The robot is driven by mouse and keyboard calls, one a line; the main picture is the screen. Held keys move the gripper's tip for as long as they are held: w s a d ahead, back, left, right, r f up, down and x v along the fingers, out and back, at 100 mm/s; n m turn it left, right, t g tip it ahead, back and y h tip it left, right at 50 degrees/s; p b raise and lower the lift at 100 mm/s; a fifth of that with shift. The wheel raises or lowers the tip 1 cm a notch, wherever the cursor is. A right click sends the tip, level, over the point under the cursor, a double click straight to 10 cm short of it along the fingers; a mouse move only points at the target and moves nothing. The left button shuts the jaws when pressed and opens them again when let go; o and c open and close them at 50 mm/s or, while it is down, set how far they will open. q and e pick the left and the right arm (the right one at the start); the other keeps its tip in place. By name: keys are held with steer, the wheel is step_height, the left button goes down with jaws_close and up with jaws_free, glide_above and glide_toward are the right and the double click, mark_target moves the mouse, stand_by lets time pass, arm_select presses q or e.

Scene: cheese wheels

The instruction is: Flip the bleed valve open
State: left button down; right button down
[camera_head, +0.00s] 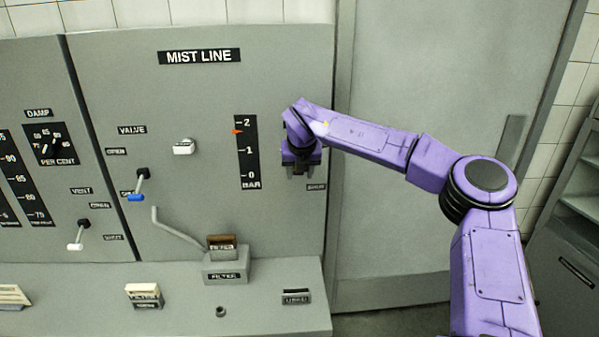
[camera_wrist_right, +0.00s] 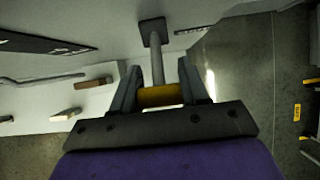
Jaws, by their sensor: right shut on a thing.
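In the right wrist view a lever with a yellow grip (camera_wrist_right: 160,97) stands out on a grey stem from a dark square plate (camera_wrist_right: 153,31) on the panel. My right gripper (camera_wrist_right: 161,92) has one finger on each side of the yellow grip and is shut on it. In the head view my right gripper (camera_head: 300,170) is at the right edge of the mist line panel (camera_head: 200,95), right of the bar gauge (camera_head: 248,152), and hides the lever. A small label (camera_head: 317,187), too small to read surely, shows just below it. My left gripper is not in view.
Left of the gauge are a white knob (camera_head: 183,147), a blue-tipped lever (camera_head: 137,196) and a white-tipped lever (camera_head: 76,245). A filter holder (camera_head: 225,265) and a filter box (camera_head: 144,296) are on the ledge below. A grey door (camera_head: 430,80) stands to the right.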

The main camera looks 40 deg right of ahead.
steer(key=shift+r, duration=0.15)
steer(key=c, duration=0.6)
jaws_free()
steer(key=shift+c, duration=0.2)
steer(key=shift+s+a+r+b, duration=0.1)
steer(key=shift+s+r+b, duration=0.05)
steer(key=shift+r+b, duration=0.15)
steer(key=b+v, duration=0.3)
steer(key=v, duration=0.6)
steer(key=shift+r, duration=0.35)
steer(key=shift+s+a, duration=0.1)
